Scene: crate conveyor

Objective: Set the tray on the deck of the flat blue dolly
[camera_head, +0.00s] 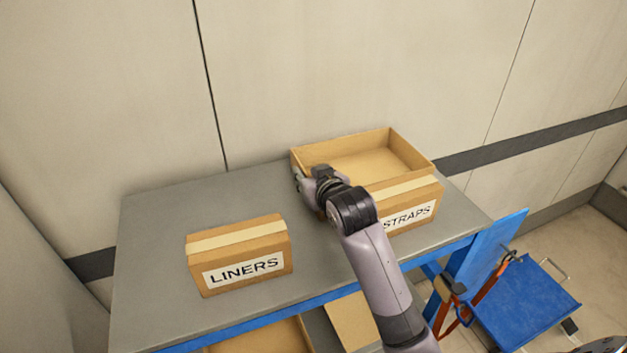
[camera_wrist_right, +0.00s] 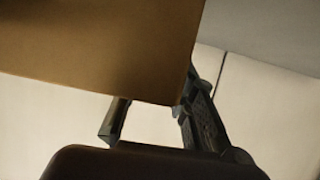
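An open, empty cardboard tray (camera_head: 392,148) sits at the back of the grey table, behind the STRAPS box. My right gripper (camera_head: 304,180) is at the tray's left end, its fingertips hard to make out. In the right wrist view a brown cardboard face (camera_wrist_right: 90,45) fills the upper left. It hides part of one finger of my right gripper (camera_wrist_right: 155,115), while the other finger lies along its edge. I cannot tell whether the fingers press on it. The flat blue dolly (camera_head: 530,303) is on the floor at the lower right. My left gripper is out of view.
A taped LINERS box (camera_head: 240,255) stands at the table's (camera_head: 160,230) front left. A taped STRAPS box (camera_head: 408,205) stands right in front of the tray. A blue upright panel (camera_head: 492,250) with orange parts is between table and dolly. The wall is close behind.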

